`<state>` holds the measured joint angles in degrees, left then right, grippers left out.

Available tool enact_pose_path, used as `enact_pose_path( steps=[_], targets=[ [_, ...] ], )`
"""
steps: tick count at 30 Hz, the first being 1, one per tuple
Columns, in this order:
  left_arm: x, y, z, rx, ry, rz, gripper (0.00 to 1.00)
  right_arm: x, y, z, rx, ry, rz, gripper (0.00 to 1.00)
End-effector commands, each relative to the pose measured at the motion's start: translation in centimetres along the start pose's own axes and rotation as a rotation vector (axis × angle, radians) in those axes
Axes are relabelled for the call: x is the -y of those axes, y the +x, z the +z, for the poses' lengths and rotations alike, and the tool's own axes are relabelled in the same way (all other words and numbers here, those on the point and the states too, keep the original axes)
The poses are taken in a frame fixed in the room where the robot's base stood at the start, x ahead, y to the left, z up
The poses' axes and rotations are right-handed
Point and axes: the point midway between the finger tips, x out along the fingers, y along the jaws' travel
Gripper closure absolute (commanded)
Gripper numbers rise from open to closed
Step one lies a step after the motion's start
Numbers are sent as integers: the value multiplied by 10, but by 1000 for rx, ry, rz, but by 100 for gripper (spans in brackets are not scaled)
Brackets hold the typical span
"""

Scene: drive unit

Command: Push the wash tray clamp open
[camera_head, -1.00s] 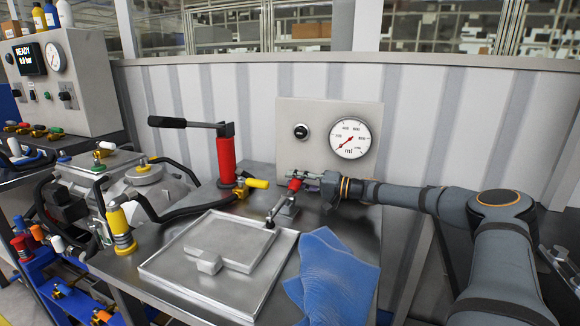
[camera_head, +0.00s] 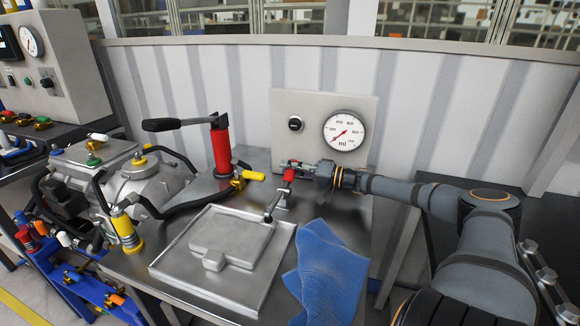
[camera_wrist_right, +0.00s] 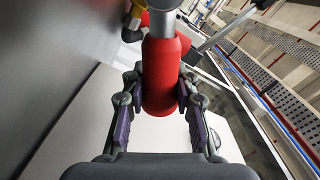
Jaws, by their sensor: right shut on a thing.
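The wash tray clamp (camera_head: 274,205) stands at the back right corner of the metal wash tray (camera_head: 168,271). Its arm reaches down toward the tray edge, and its red handle (camera_head: 289,174) points up. My right gripper (camera_head: 294,167) comes in from the right and is shut on this handle. In the right wrist view, the red handle (camera_wrist_right: 160,70) sits between both fingers of my right gripper (camera_wrist_right: 160,100). The fingers hide part of the handle in the head view. My left gripper is not in view.
A blue cloth (camera_head: 325,272) lies right of the tray. A red pump cylinder (camera_head: 220,150) with a black lever stands behind the tray, with a yellow-handled valve (camera_head: 252,176) beside it. A gauge panel (camera_head: 282,106) stands behind the clamp.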

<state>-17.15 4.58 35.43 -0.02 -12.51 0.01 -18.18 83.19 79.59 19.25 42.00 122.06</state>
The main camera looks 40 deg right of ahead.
Motion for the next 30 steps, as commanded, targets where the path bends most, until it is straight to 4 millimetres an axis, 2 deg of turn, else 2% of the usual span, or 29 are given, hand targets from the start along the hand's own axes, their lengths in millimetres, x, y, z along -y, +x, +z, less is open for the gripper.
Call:
enact_pose_path(
  steps=[7, 21, 30],
  targets=[
    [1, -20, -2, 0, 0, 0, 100, 11, 0, -3, -3, -88, 1, 100],
    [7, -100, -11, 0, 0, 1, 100, 48, 0, 7, 0, -528, -1, 100],
    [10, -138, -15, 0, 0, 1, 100, 62, 0, 22, 1, -795, -1, 100]
  ],
)
